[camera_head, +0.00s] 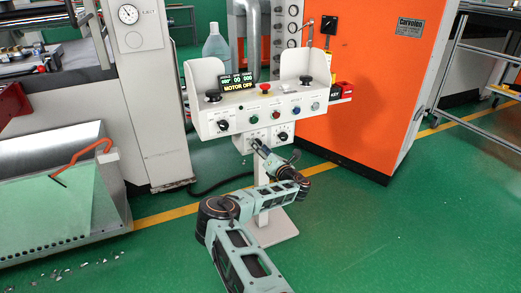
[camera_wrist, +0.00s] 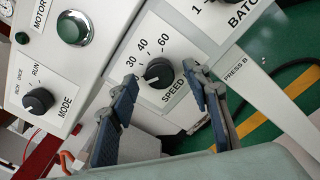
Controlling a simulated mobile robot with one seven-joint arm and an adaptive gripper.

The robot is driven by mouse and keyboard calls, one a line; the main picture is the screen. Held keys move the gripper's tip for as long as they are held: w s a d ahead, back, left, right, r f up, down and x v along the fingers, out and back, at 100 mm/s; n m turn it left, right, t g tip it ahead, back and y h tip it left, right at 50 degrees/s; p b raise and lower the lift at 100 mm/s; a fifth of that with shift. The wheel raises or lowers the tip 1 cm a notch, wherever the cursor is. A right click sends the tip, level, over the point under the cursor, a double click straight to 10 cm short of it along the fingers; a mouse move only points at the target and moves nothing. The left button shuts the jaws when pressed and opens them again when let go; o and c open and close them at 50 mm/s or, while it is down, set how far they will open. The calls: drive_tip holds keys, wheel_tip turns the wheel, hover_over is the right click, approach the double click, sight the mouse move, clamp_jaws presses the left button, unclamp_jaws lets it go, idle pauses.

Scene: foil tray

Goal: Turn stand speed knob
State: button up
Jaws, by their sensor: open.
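The speed knob (camera_wrist: 158,73) is a round black knob on a white plate labelled SPEED, with 30, 40 and 60 printed around it. It is on the stand's lower panel. My gripper (camera_wrist: 161,76) is open, with one blue-grey finger to each side of the knob in the wrist view. The knob shows between the fingertips, and I cannot tell whether they touch it. In the head view my gripper (camera_head: 260,147) is at the lower panel of the control stand (camera_head: 242,126), and the speed knob is mostly hidden behind it.
The mode knob (camera_wrist: 38,100) and a green button (camera_wrist: 72,30) are to the left, and the batch knob (camera_head: 282,136) is to the right. An orange cabinet (camera_head: 365,100) stands behind. The green floor at right is clear.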

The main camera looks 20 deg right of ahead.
drive_tip(key=c, duration=1.2)
drive_tip(key=shift+o, duration=0.2)
drive_tip(key=shift+m, duration=0.3)
drive_tip(key=m+b, duration=0.2)
drive_tip(key=m, duration=2.1)
drive_tip(key=shift+m+h, duration=0.4)
drive_tip(key=shift+a, duration=0.1)
